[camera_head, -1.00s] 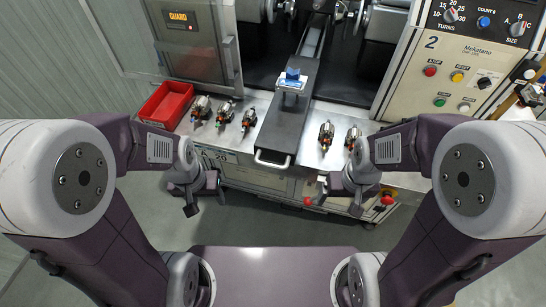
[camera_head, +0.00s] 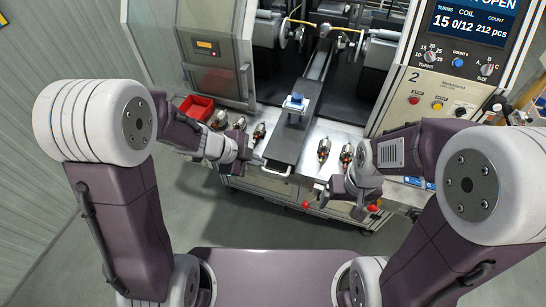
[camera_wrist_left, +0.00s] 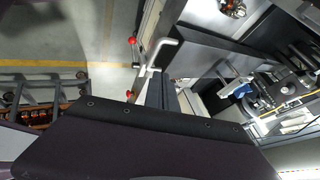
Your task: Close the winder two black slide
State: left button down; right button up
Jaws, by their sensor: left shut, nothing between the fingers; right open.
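The black slide (camera_head: 290,138) of winder 2 sticks out from the machine toward me, over the front worktop. Its pale bar handle (camera_head: 276,170) is at the near end, and a blue-and-white fixture (camera_head: 294,103) sits on top. My left gripper (camera_head: 260,160) is shut and empty, just left of the handle; I cannot tell if it touches. In the left wrist view the pale handle (camera_wrist_left: 160,48) shows beyond the dark gripper body. My right gripper (camera_head: 359,208) is open, low in front of the machine and right of the slide.
Several copper-and-steel armatures (camera_head: 324,150) lie on the worktop either side of the slide. A red bin (camera_head: 196,107) is at the left, behind my left arm. The control panel (camera_head: 445,95) stands at the right, its screen (camera_head: 470,22) partly reading "OPEN".

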pick_arm(q)
jog(key=b, duration=0.4)
send_near(282, 167)
jog(key=x, duration=0.4)
jog(key=shift+w+d+f, duration=0.1)
jog(key=shift+w+f, duration=0.1)
jog(key=shift+f, duration=0.3)
jog(key=shift+s, duration=0.1)
pick_arm(e)
jog(key=f, duration=0.1)
jog(key=w+f, duration=0.1)
jog(key=f, duration=0.1)
jog(key=shift+a+f, duration=0.1)
jog(key=shift+f, duration=0.05)
pick_arm(q)
jog(key=shift+s+r, duration=0.1)
pick_arm(e)
jog(key=shift+s, duration=0.1)
